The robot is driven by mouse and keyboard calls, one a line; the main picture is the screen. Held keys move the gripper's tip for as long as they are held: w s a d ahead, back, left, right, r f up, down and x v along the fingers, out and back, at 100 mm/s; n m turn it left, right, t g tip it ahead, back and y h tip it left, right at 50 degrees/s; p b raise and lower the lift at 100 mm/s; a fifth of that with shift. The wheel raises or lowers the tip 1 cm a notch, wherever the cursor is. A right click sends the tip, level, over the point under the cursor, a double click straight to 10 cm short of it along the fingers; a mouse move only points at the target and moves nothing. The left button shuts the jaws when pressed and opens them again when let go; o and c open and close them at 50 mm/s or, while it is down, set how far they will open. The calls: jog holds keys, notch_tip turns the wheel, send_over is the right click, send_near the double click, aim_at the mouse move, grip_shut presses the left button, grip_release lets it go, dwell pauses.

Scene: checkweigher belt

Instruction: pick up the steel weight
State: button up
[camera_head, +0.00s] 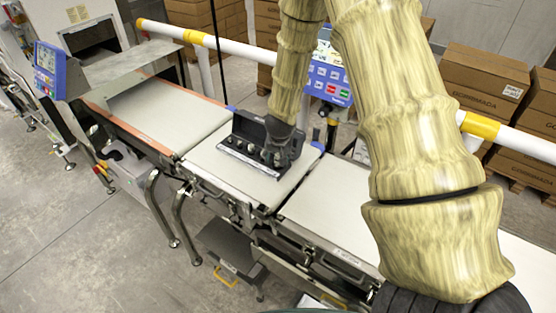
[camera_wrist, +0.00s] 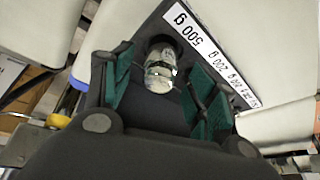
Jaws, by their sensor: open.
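The steel weight (camera_wrist: 160,70) is a shiny cylinder in the wrist view, standing in a black case (camera_wrist: 150,30) beside a white label strip (camera_wrist: 205,50) that reads 500 g, 200 g and smaller values. In the head view the open case (camera_head: 245,163) lies on the middle belt, with several small steel weights along its front. My gripper (camera_wrist: 158,88) is open, with its green-padded fingers on either side of the weight. In the head view my gripper (camera_head: 282,145) reaches down over the right part of the case and hides some of it. Contact with the weight cannot be told.
The case rests on the white weighing belt (camera_head: 205,160). A blue control panel (camera_head: 330,75) stands behind it, and another display (camera_head: 50,70) is at the left. A white rail (camera_head: 240,47) runs behind the belts. Brown cartons (camera_head: 485,80) are stacked at the back right.

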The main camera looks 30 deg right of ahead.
jog(key=shift+w+d+f, duration=0.15)
jog(key=shift+d+f, duration=0.05)
jog(key=shift+f, duration=0.45)
jog(key=shift+w+f, duration=0.1)
jog(key=c, duration=1.3)
jog(key=shift+r, duration=0.2)
